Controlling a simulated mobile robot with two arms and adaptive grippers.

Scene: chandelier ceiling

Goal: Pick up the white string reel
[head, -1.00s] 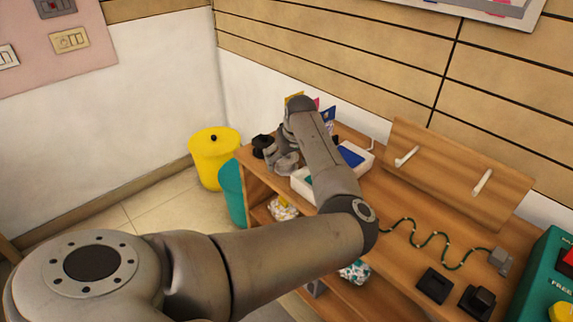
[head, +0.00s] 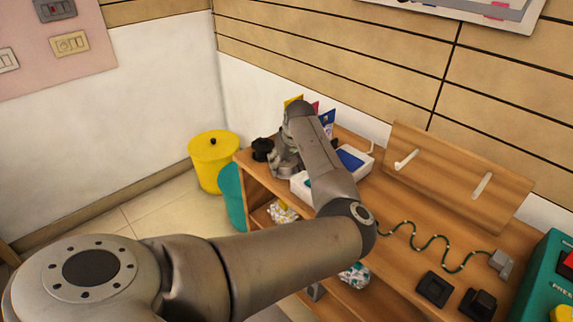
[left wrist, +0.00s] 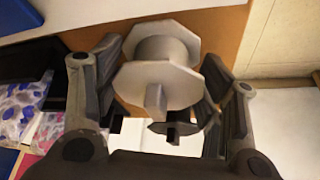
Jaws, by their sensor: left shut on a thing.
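The white string reel (left wrist: 178,84) shows in the left wrist view, with two pale octagonal flanges and a square stub in its middle. My left gripper (left wrist: 163,72) is shut on it, with one dark finger on each side. In the head view my left arm reaches to the far left end of the wooden shelf (head: 400,270). There my own wrist hides most of the gripper, and I cannot make out the reel. My right gripper is not in view.
A white tray (head: 355,163) is close to my wrist. A wooden rack with white pegs (head: 455,175), a green cord (head: 425,240) and black blocks (head: 435,290) lie further right.

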